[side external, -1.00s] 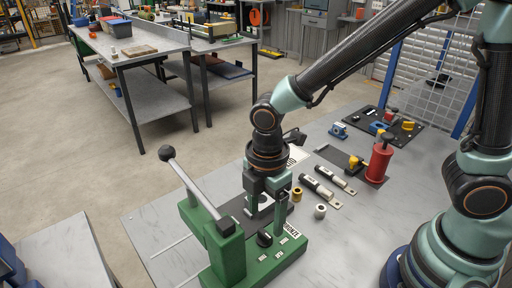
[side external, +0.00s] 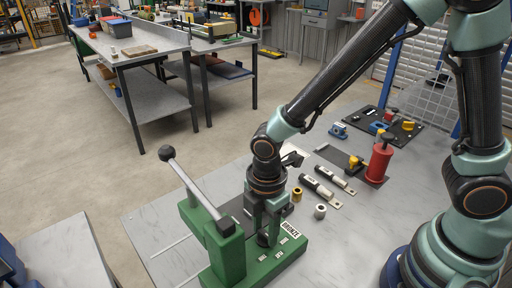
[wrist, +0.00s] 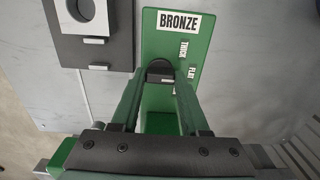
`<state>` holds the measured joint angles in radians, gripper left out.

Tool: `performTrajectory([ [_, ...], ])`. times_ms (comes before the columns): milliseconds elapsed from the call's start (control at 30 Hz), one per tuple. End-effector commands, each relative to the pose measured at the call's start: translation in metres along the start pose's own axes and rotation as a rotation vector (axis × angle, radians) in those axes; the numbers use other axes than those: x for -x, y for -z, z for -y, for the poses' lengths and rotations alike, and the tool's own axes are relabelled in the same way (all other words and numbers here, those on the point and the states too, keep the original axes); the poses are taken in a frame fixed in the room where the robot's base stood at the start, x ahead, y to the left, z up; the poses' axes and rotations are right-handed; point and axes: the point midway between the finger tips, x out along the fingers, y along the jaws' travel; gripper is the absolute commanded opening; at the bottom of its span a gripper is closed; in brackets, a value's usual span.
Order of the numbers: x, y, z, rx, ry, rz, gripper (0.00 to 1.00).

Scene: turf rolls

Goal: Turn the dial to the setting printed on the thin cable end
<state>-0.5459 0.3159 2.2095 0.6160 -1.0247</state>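The black dial (wrist: 160,72) sits on the green press base (wrist: 165,30), beside small white labels that read THICK (wrist: 183,48) and what looks like FLAT (wrist: 192,73). My gripper (wrist: 160,80) is lowered over the dial with one finger on each side; in the side view (side external: 267,240) the fingers mostly hide the dial. The fingers look open around it; contact is not clear. Two dark cable ends with pale bands and metal lugs lie on the table, a nearer one (side external: 313,186) and a farther one (side external: 331,175). Their print is too small to read.
The press lever (side external: 193,187) rises left of my gripper. A brass ring (side external: 297,194) and grey ring (side external: 320,211) lie close on the right. A red cylinder tool (side external: 379,162) stands farther right.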

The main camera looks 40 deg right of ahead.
Motion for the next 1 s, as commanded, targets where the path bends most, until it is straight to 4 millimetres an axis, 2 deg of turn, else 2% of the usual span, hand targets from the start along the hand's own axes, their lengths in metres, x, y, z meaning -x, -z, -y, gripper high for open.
performTrajectory([
  [267,0.0005,0.0001,0.0001,-0.038,0.000,0.000,0.00],
  [467,0.0007,0.0001,0.0001,-0.145,0.001,0.000,0.00],
  [1000,0.0010,0.0001,0.0000,-0.633,0.001,0.001,0.00],
])
